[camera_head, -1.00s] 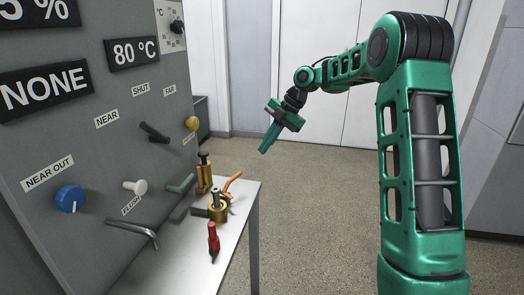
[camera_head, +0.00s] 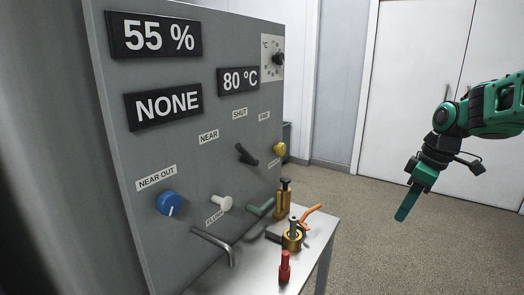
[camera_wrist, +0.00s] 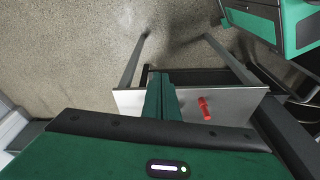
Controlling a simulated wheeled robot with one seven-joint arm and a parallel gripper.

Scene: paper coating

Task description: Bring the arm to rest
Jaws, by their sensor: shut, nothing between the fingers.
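My green gripper (camera_head: 407,204) hangs at the right of the head view, pointing down and to the left, with its fingers shut and nothing between them. It is in open air, well to the right of the control panel (camera_head: 120,85) and the small table (camera_head: 318,228). In the wrist view the closed fingers (camera_wrist: 162,97) stick out over the table far below and touch nothing. Most of my arm lies outside the head view on the right.
The panel bears a blue knob (camera_head: 169,203), a white knob (camera_head: 222,203), a black lever (camera_head: 246,155) and a yellow knob (camera_head: 279,149). A red-handled tool (camera_head: 285,267) and a brass valve (camera_head: 292,240) are at the table. Floor between table and doors is clear.

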